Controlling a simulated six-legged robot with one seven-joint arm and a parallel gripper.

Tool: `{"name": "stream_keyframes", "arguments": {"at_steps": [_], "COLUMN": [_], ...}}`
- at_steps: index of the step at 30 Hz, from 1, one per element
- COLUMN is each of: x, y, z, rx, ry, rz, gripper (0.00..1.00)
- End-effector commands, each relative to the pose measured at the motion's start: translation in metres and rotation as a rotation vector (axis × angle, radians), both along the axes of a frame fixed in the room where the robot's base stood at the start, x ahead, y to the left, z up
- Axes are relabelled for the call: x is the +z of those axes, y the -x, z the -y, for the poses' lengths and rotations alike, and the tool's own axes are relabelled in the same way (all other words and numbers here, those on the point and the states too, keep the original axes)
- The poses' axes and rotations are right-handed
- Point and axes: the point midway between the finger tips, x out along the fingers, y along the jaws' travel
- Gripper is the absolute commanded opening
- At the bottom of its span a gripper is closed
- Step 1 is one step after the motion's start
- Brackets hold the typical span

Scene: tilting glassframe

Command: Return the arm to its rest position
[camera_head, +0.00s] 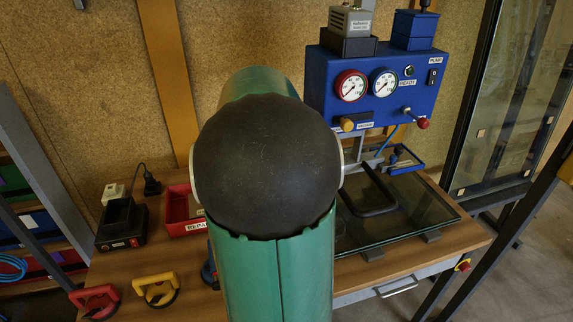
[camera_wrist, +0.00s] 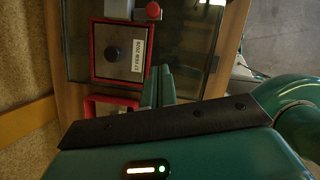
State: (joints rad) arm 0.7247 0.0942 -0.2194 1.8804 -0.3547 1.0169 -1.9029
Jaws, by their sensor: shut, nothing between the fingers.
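My green arm rises in the middle of the head view, with its large black round joint close to the camera, and reaches back behind that joint. My gripper is hidden behind the arm there. In the wrist view, my gripper (camera_wrist: 157,86) shows as two green fingers close together, shut and empty. They point toward a red-framed panel (camera_wrist: 97,66) with a dark round knob and a white label, and appear apart from it, though the exact gap cannot be told.
A wooden bench (camera_head: 180,287) carries a glass pane (camera_head: 415,213), a red bin (camera_head: 182,222), a black charger (camera_head: 122,226), and red (camera_head: 96,301) and yellow (camera_head: 157,289) suction cups. A blue gauge box (camera_head: 375,90) stands behind. A tall glass frame (camera_head: 512,100) is at right.

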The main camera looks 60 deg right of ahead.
Motion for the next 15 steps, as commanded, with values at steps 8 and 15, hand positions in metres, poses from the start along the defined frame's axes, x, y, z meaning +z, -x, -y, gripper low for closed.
{"name": "stream_keyframes", "arguments": {"at_steps": [8, 15], "x": [0.0001, 0.0032], "y": [0.0011, -0.0055], "z": [-0.0005, -0.0095], "rx": [0.000, -0.013], "ry": [0.000, 0.006], "rz": [0.001, 0.024], "gripper": [0.00, 0.00]}}
